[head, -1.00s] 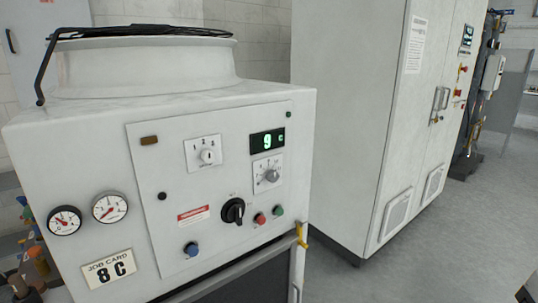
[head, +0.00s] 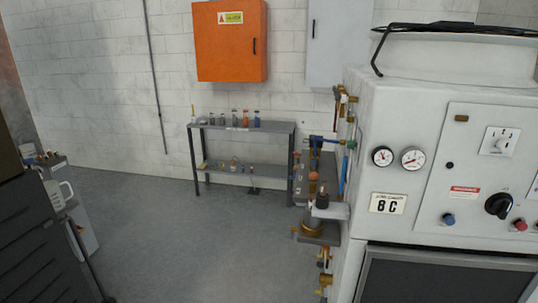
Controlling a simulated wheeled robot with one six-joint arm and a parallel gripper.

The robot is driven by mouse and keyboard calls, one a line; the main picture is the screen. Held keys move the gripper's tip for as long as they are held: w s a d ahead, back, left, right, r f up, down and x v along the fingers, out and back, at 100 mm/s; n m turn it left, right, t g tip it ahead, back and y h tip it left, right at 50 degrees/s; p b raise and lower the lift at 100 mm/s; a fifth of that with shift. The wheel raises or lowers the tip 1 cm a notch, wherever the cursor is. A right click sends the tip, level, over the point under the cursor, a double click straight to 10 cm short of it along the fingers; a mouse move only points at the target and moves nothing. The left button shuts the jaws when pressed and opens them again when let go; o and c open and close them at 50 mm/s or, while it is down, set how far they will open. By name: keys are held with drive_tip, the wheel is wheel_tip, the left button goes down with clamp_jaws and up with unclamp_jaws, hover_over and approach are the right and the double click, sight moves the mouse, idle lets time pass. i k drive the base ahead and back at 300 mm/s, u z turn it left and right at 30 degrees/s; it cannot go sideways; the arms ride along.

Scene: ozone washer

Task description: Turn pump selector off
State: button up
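The white washer cabinet (head: 400,235) stands at the right, partly cut off by the picture's edge. Its front panel carries a black rotary knob (head: 499,205) with a pale pointer mark. Above it is a small white selector plate (head: 501,141) with a light knob. I cannot read which of these is labelled pump selector, nor the exact setting. A blue button (head: 448,219) and a red button (head: 520,225) sit near the black knob. My gripper is not in view.
Brass valves and pipes (head: 313,228) stick out from the cabinet's left side. A grey shelf (head: 246,128) with small bottles stands by the back wall, under an orange box (head: 228,42). Dark furniture (head: 32,240) fills the lower left. The floor between is clear.

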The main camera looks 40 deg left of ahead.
sight(350, 143)
drive_tip(key=u, duration=1.3)
drive_tip(key=i, duration=0.7)
drive_tip(key=z, duration=0.5)
drive_tip(key=k, duration=1.05)
drive_tip(key=u, duration=1.25)
drive_tip(key=i, duration=1.3)
drive_tip(key=z, duration=0.4)
